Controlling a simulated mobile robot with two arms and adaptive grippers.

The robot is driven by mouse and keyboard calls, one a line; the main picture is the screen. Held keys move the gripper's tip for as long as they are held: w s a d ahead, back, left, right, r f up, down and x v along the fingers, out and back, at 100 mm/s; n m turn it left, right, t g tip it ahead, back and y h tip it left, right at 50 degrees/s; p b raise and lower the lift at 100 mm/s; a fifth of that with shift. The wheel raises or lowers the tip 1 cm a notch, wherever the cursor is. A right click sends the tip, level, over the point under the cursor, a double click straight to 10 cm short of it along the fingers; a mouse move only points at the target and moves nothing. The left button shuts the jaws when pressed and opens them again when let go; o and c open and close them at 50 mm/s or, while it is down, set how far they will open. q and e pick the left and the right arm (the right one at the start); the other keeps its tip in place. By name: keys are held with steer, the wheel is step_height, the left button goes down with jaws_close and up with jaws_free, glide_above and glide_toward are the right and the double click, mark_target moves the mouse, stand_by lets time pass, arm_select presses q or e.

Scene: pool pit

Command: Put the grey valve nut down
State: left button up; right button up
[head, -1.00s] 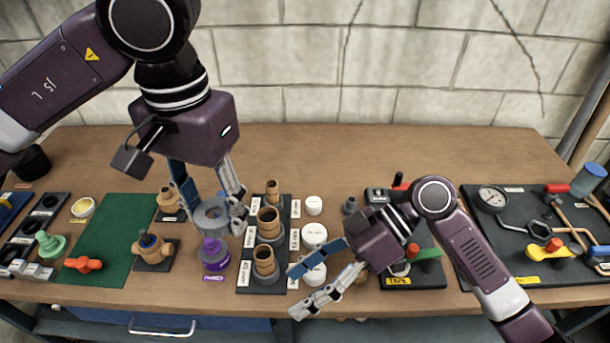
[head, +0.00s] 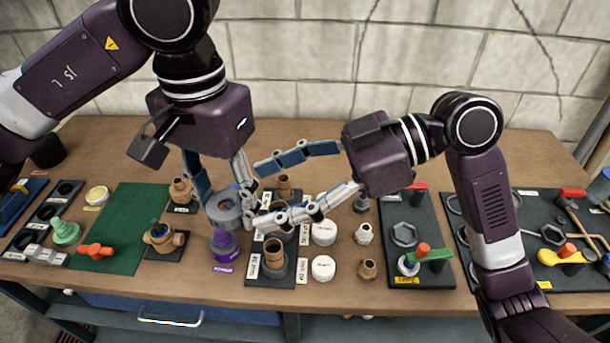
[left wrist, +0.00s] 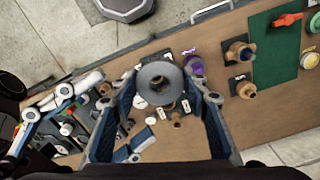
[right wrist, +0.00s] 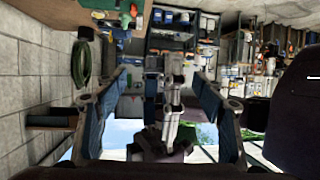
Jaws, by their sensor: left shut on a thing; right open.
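The grey valve nut (head: 224,209), a thick ring with a central hole, is held in my left gripper (head: 227,198) above the bench. In the left wrist view the nut (left wrist: 160,76) sits between the two fingers. In the head view the nut overlaps the purple fitting (head: 224,245); the gap between them is hard to judge. My right gripper (head: 260,194) is open, with its fingers pointing left beside my left gripper. In the right wrist view, no nut is clear between its blue fingers (right wrist: 160,105).
Brown fittings on a black board (head: 274,270) and white caps (head: 323,269) crowd the bench right of the nut. A brass valve (head: 164,238) stands to the left.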

steer(key=x, duration=0.5)
steer(key=shift+a+f, duration=0.1)
steer(key=shift+a, duration=0.2)
steer(key=shift+c, duration=0.3)
steer(key=c, duration=1)
arm_select(q)
steer(key=o, duration=1.3)
steer(key=shift+s, duration=0.15)
arm_select(e)
steer(key=shift+w, duration=0.1)
steer(key=shift+c, duration=0.8)
